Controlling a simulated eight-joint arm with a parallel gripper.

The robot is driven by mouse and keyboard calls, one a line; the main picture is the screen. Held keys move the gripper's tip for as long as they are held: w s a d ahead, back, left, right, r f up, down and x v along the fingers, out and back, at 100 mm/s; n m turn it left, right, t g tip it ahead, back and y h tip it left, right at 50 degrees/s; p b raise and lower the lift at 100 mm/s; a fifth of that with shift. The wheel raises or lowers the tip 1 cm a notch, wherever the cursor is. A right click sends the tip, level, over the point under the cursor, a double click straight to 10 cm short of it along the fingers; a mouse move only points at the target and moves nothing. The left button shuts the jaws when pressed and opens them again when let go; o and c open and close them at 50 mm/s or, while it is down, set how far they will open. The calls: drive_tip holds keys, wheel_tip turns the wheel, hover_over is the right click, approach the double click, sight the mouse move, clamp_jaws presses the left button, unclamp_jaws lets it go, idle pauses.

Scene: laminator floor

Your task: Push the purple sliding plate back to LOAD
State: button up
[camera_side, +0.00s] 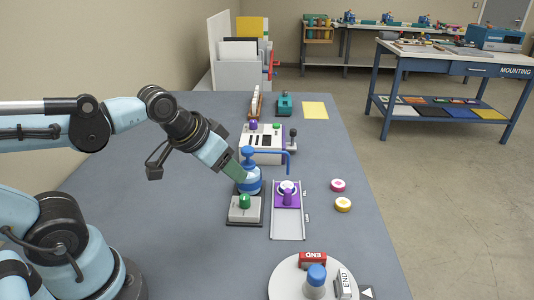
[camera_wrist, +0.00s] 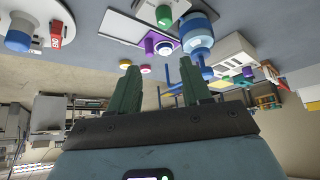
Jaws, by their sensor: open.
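The purple sliding plate (camera_side: 278,187) sits at the far end of its pale rail track (camera_side: 288,228) in the side view. It carries a white round piece, and an upright purple knob (camera_side: 288,198) stands at its near side. In the wrist view, which is upside down, the plate (camera_wrist: 151,46) shows beyond my fingers. My gripper (camera_side: 237,170) is tilted downward, left of the plate and apart from it. Its green fingers (camera_wrist: 158,88) are spread and empty. No LOAD mark is readable.
A blue pump bottle (camera_side: 252,184) stands between my gripper and the plate; I cannot tell whether fingers touch it. A green-knobbed block (camera_side: 240,214) is nearer. A white machine (camera_side: 262,157) stands behind. Pink (camera_side: 338,185) and yellow (camera_side: 343,204) discs lie right, a turntable (camera_side: 285,283) in front.

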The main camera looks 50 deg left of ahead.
drive_tip(key=w+d+r+n+g, duration=0.2)
drive_tip(key=w+r+g, duration=0.1)
drive_tip(key=w, duration=0.4)
drive_tip(key=n+g, duration=0.1)
drive_tip(key=g, duration=0.3)
approach(288, 191)
wheel_tip(288, 191, down, 10)
drive_tip(key=shift+f, duration=0.2)
drive_tip(key=shift+c, duration=0.3)
clamp_jaws()
drive_tip(key=shift+s, duration=0.1)
